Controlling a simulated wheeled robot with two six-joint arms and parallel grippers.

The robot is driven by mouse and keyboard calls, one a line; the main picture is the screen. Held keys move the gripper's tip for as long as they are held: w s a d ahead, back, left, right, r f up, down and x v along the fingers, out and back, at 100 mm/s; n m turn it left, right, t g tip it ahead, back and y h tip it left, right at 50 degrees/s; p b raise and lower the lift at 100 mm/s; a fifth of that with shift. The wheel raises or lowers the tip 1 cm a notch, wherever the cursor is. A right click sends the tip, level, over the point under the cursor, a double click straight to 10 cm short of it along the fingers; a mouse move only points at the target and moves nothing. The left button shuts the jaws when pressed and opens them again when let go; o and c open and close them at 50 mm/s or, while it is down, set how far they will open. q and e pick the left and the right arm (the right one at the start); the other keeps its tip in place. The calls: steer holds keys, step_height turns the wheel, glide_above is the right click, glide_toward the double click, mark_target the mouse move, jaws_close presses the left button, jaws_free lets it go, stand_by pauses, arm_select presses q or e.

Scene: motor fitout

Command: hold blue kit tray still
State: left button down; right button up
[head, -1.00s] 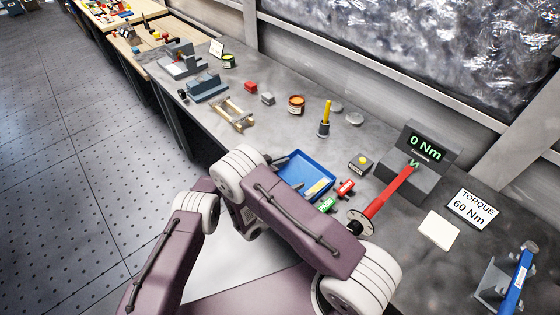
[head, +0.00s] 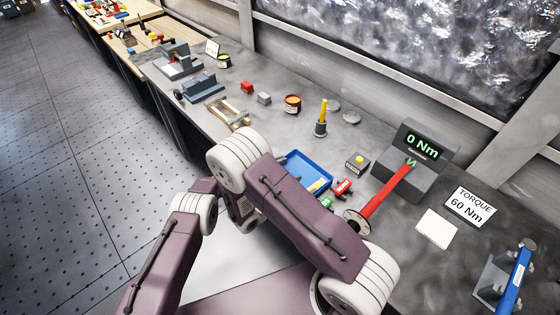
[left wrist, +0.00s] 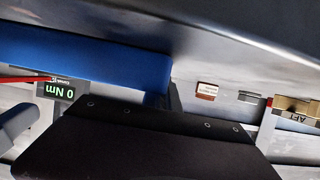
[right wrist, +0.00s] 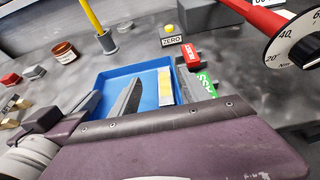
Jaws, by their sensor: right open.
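The blue kit tray (head: 310,166) lies on the grey bench, partly behind my arm links in the head view. In the right wrist view the tray (right wrist: 104,78) holds a yellow-and-white piece (right wrist: 165,85). In the left wrist view a large blue surface (left wrist: 80,58), apparently the tray's side, fills the upper left close to my left gripper.
A red tag (right wrist: 190,54) and a green tag (right wrist: 206,83) lie beside the tray. The red-handled torque wrench (head: 385,192) and the 0 Nm tester (head: 405,178) stand to the right. A yellow-handled tool (head: 322,118) and an orange tin (head: 292,104) stand behind.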

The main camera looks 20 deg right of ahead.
arm_select(q)
steer(key=c, duration=1.6)
jaws_free()
steer(key=shift+w, duration=0.1)
steer(key=shift+o, duration=0.2)
steer(key=o, duration=0.6)
steer(key=shift+r+p, duration=1.75)
steer(key=shift+r, duration=1.25)
arm_select(e)
steer(key=shift+r, duration=1.75)
